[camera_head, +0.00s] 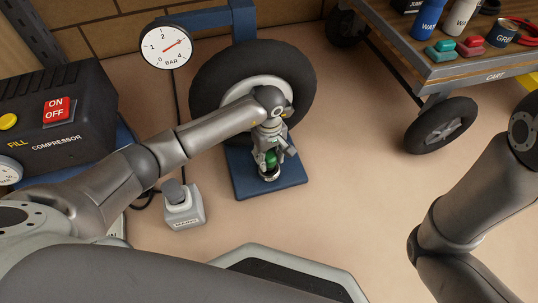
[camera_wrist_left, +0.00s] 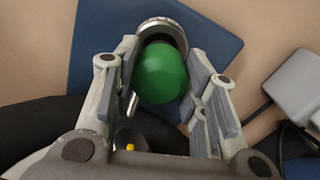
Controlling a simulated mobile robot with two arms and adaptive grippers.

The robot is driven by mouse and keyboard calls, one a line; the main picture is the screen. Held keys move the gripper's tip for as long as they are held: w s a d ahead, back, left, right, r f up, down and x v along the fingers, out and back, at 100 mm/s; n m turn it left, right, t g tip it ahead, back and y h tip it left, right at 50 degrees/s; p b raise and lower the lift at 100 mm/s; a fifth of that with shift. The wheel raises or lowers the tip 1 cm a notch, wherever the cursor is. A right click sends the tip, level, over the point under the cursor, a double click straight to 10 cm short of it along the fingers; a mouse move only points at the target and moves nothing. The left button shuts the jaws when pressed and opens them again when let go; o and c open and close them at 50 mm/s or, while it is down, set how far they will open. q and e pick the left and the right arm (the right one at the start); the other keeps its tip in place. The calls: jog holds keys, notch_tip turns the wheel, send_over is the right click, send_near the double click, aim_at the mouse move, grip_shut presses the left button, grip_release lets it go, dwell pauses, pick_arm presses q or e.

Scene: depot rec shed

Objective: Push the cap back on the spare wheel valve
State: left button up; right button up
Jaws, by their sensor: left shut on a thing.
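The spare wheel (camera_head: 212,75) stands upright on a blue stand (camera_head: 243,182), dark tyre with a pale rim. My left gripper (camera_head: 270,158) points down in front of the wheel, above the stand's plate. It is shut on a rounded green cap (camera_wrist_left: 163,74), which also shows small in the head view (camera_head: 271,160). A metal ring-shaped cup (camera_wrist_left: 166,25) with lettering lies right at the cap's far side; I cannot tell whether they touch. My gripper and arm hide part of the wheel, and I cannot make out the valve for certain. My right gripper is out of view.
A compressor (camera_head: 60,115) with a red switch is at the left, and a pressure gauge (camera_head: 167,48) is behind. A small grey box (camera_head: 182,207) with a cable is on the floor. A wheeled cart (camera_head: 470,68) with bottles is at the right; floor between is clear.

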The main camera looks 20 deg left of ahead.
pick_arm(q)
jog(key=shift+f+b, duration=0.95)
jog(key=shift+f, duration=0.45)
jog(key=o, duration=1.2)
jog(key=shift+r, duration=0.1)
notch_tip(320, 180, up, 12)
jog(key=shift+f, duration=0.1)
